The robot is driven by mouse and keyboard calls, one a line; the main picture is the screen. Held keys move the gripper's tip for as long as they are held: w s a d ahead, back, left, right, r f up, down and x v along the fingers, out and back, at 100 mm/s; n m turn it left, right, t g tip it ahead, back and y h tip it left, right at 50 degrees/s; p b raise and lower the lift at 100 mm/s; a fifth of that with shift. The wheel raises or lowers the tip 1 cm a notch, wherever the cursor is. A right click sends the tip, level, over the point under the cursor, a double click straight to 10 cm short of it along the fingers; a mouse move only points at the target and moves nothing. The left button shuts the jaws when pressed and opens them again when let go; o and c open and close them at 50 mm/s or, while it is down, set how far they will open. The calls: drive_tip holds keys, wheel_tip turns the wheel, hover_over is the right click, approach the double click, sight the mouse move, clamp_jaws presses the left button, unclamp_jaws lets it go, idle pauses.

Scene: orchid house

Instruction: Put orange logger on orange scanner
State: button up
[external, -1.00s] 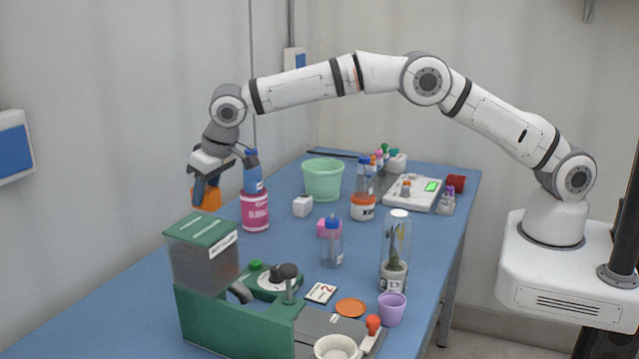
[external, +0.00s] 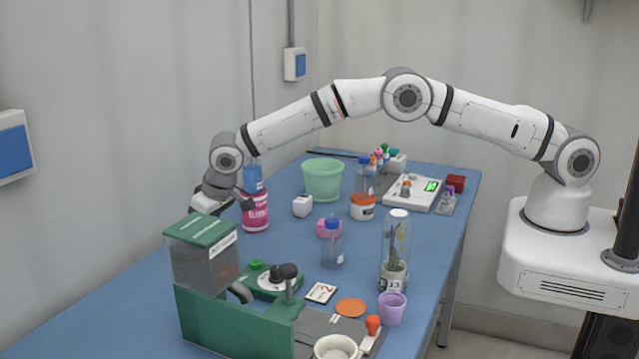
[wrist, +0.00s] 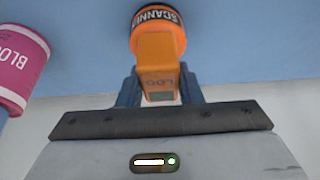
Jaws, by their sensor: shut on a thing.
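The orange logger (wrist: 160,62) is a small blocky piece with "LOG" lettering and a little dark display. My gripper (wrist: 160,90) is shut on it, with a dark finger on each side. The orange scanner (wrist: 157,16) is round with a black "SCANN…" label and shows directly beyond the logger in the wrist view. The logger overlaps it there; I cannot tell whether they touch. In the external view my gripper is low behind the green-lidded container, which hides the fingertips, logger and scanner.
A pink labelled jar (wrist: 18,65) with a blue bottle (external: 253,177) above it stands close to the right of my gripper. The green-lidded container (external: 203,262) stands in front. Blue table is clear at front left.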

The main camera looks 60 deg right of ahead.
drive_tip(key=o, duration=0.5)
drive_tip(key=shift+f+b, duration=0.1)
drive_tip(key=shift+b, duration=0.2)
drive_tip(key=o, duration=0.5)
drive_tip(key=shift+s+r, duration=0.1)
drive_tip(key=shift+r, duration=0.5)
drive_tip(key=b+v, duration=0.2)
drive_tip(key=v, duration=0.9)
drive_tip(key=shift+s+r, duration=0.15)
